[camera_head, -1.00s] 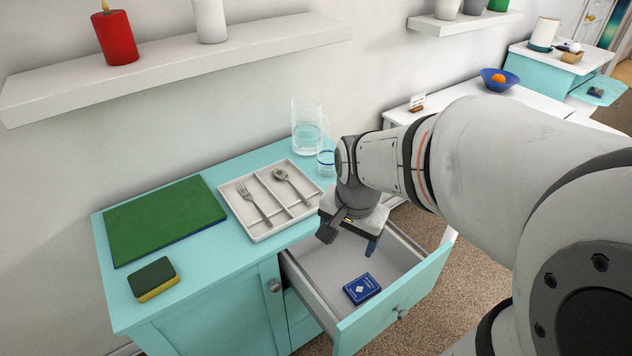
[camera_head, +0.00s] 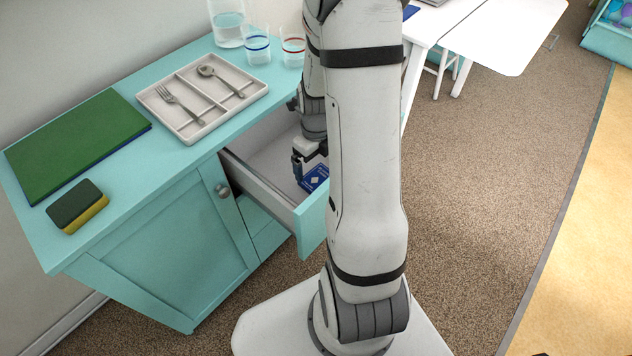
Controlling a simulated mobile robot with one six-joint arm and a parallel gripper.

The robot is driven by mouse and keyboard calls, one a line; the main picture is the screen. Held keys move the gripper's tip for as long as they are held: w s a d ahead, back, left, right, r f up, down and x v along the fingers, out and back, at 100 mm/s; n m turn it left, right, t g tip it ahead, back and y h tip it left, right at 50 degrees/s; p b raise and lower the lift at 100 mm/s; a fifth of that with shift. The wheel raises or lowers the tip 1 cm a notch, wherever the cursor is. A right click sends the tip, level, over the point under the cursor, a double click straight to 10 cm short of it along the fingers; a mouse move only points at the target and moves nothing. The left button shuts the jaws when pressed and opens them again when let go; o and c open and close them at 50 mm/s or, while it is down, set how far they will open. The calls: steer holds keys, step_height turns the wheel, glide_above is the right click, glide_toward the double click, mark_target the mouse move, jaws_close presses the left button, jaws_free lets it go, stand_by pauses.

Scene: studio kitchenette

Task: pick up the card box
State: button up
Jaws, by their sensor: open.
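The card box (camera_head: 316,178) is small and blue with a white mark. It lies on the floor of the open drawer (camera_head: 240,183). My arm hides its right part. My gripper (camera_head: 304,170) points down inside the drawer, at the card box's left and upper side. One dark finger shows beside the box; the other fingertip is mostly hidden. The jaws are open, and I cannot tell whether they straddle the box.
The teal cabinet top holds a cutlery tray (camera_head: 197,131) with a fork and spoon, a green board (camera_head: 75,143), a sponge (camera_head: 77,205), a jug (camera_head: 228,28) and glasses (camera_head: 257,48). The drawer walls stand close around my gripper. Carpet (camera_head: 480,190) is clear at right.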

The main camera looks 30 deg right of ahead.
mark_target(318, 178)
steer(key=f, duration=0.2)
steer(key=f+b, duration=0.1)
steer(key=f, duration=0.3)
steer(key=shift+d+f, duration=0.25)
steer(key=shift+f, duration=0.1)
steer(key=c, duration=0.9)
